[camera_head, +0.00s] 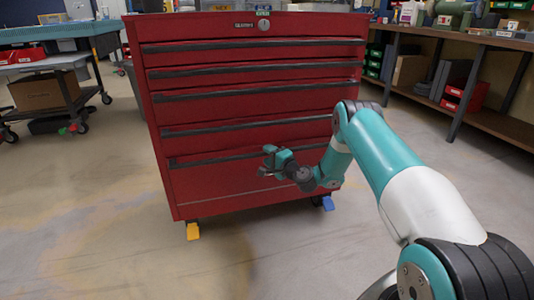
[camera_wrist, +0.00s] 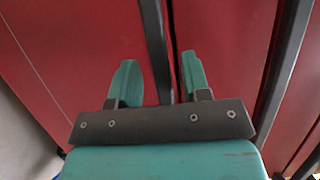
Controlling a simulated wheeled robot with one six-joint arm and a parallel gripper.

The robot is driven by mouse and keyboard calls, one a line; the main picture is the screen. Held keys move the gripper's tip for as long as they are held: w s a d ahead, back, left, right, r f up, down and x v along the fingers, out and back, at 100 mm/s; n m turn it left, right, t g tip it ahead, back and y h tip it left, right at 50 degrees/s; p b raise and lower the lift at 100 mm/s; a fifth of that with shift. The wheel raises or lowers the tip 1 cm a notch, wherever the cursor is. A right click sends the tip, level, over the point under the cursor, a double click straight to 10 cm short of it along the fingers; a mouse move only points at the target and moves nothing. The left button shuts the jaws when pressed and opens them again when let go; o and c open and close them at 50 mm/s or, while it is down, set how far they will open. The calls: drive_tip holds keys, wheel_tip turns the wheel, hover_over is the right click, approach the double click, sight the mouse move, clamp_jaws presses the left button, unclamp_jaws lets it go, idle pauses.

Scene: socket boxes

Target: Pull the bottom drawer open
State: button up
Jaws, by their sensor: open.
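The red tool cabinet (camera_head: 250,22) stands ahead of me with several drawers, each with a long dark handle strip along its top edge. The bottom drawer (camera_head: 212,182) looks shut, its front in line with the cabinet. Its handle (camera_head: 215,157) also shows in the wrist view (camera_wrist: 153,40) as a dark bar running into the space between my fingers. My gripper (camera_head: 268,159) is in front of this handle, right of its middle. In the wrist view my gripper (camera_wrist: 160,78) is open, one finger on each side of the bar. I cannot tell whether either finger touches it.
The handle above (camera_wrist: 285,70) runs along the right of the wrist view. A workbench (camera_head: 70,30) with a box below stands at the left, and a shelf bench (camera_head: 480,40) at the right. The floor (camera_head: 120,250) in front of the cabinet is clear.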

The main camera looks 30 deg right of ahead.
drive_tip(key=shift+w+a, duration=0.1)
drive_tip(key=shift+w, duration=0.75)
clamp_jaws()
drive_tip(key=shift+s, duration=0.1)
